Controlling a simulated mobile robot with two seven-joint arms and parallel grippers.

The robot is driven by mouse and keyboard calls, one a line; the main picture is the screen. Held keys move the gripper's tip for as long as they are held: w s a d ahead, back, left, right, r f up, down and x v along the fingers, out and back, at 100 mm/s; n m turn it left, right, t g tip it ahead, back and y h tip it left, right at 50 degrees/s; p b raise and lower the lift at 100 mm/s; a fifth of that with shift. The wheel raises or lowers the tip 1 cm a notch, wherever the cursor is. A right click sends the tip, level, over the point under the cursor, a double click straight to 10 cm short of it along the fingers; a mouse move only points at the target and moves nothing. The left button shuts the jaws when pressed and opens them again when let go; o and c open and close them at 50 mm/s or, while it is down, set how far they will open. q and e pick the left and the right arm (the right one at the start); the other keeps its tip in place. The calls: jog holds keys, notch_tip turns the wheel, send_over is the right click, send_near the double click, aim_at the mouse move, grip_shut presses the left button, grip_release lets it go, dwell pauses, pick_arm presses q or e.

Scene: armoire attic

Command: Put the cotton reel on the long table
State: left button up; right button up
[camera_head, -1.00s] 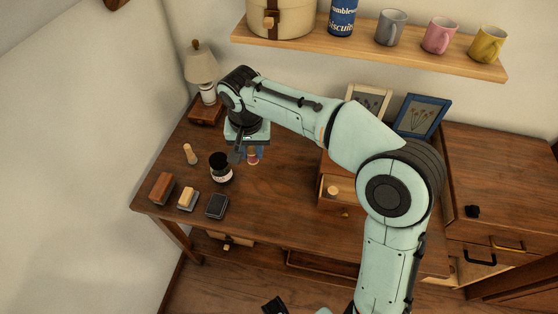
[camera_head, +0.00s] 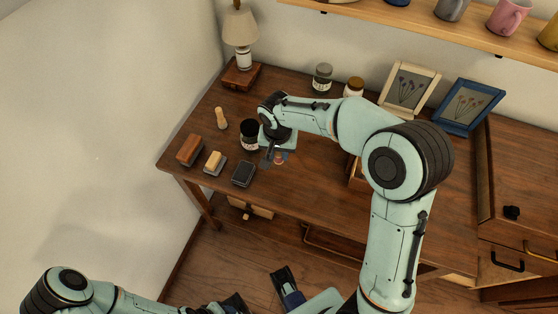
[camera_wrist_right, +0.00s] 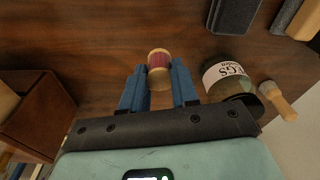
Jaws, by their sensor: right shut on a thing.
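The cotton reel (camera_wrist_right: 159,62), pale wood with magenta thread, is between the blue fingertips of my right gripper (camera_wrist_right: 159,84) in the right wrist view. The gripper is shut on it. In the head view, the reel (camera_head: 279,160) shows small below my right gripper (camera_head: 275,154), over the brown long table (camera_head: 320,207). I cannot tell whether the reel touches the tabletop.
A dark labelled jar (camera_head: 249,135) stands close left of my right gripper. Nearby are a black pad (camera_head: 243,174), a block-topped stamp (camera_head: 214,162), a brown block (camera_head: 189,150) and a wooden-handled brush (camera_head: 221,119). A lamp (camera_head: 240,33) and frames (camera_head: 468,106) stand at the back.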

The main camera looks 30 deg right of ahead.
aim_at(278, 161)
jog(key=shift+f+b, duration=0.3)
jog(key=shift+f, duration=2.05)
jog(key=shift+f, duration=0.1)
jog(key=o, duration=1)
jog(key=shift+r, duration=0.2)
notch_tip(278, 161, up, 12)
jog(key=s+p, duration=0.1)
jog(key=shift+a+p, duration=0.3)
jog(key=shift+a, duration=0.15)
